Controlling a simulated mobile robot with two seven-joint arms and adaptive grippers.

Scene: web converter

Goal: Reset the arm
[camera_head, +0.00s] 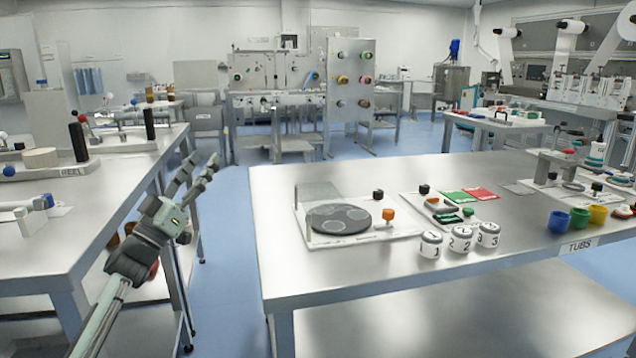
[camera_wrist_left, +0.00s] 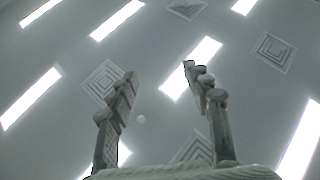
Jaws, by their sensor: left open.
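My left arm comes in from the lower left in the head view. My left gripper (camera_head: 196,172) is raised over the gap between the two tables, with its fingers pointing up and apart. It is open and empty. In the left wrist view my left gripper (camera_wrist_left: 160,95) shows two spread fingers with nothing between them, against the ceiling and its lights. My right gripper is not in view.
A steel table (camera_head: 300,275) on the right holds a round dark plate (camera_head: 338,218), numbered white tubs (camera_head: 460,240) and coloured tubs (camera_head: 578,218). A left table (camera_head: 45,245) holds a reel station. Blue floor (camera_head: 225,260) lies between them.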

